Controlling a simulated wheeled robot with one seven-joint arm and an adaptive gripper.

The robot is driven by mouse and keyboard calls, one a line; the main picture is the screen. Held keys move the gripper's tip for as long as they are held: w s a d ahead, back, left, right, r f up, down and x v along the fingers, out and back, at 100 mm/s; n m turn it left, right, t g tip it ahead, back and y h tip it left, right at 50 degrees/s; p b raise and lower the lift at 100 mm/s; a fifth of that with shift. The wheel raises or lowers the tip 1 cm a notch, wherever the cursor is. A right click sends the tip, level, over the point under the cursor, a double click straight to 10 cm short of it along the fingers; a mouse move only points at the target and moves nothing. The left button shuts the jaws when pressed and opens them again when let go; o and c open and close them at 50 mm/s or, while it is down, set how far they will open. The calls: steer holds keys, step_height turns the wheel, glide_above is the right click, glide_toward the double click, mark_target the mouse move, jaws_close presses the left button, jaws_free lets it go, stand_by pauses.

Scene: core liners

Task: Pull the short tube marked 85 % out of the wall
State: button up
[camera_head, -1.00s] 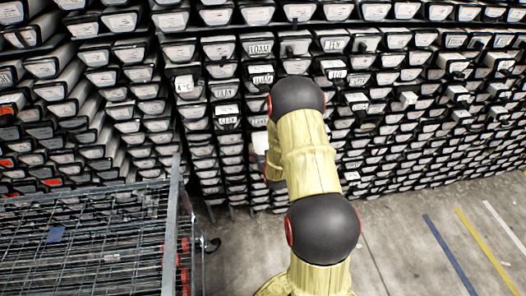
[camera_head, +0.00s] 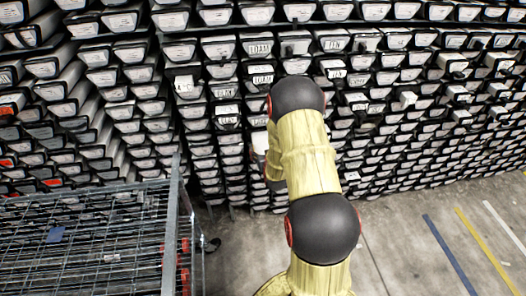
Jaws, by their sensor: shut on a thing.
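The wall is a dense stack of long tubes with pale, labelled ends (camera_head: 225,90). Several ends carry larger dark lettering, such as one label (camera_head: 258,47) above my arm and another (camera_head: 333,45) to its right. I cannot read 85 % on any of them, so I cannot tell which is the short tube. My yellow arm with black joints reaches up to the wall, and its far part bends down behind the upper arm. My gripper is hidden behind the arm. A small pale patch (camera_head: 260,142) shows left of the arm; I cannot tell what it is.
A wire-mesh cart (camera_head: 90,225) stands at lower left, its post close to the wall. Several tube ends (camera_head: 408,100) jut out right of my arm. The concrete floor (camera_head: 400,255) at lower right is clear, with painted stripes.

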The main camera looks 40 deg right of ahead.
steer(key=shift+c, duration=0.5)
steer(key=o, duration=1.5)
steer(key=shift+w+r, duration=0.1)
steer(key=shift+r, duration=0.05)
steer(key=o, duration=0.6)
steer(key=shift+c, duration=0.2)
steer(key=shift+s+f, duration=0.2)
steer(key=shift+f, duration=0.1)
steer(key=v, duration=1)
steer(key=shift+s+a+r, duration=0.15)
steer(key=shift+r, duration=0.15)
steer(key=shift+s+a+r, duration=0.25)
steer(key=shift+s+a, duration=0.05)
steer(key=shift+s, duration=0.25)
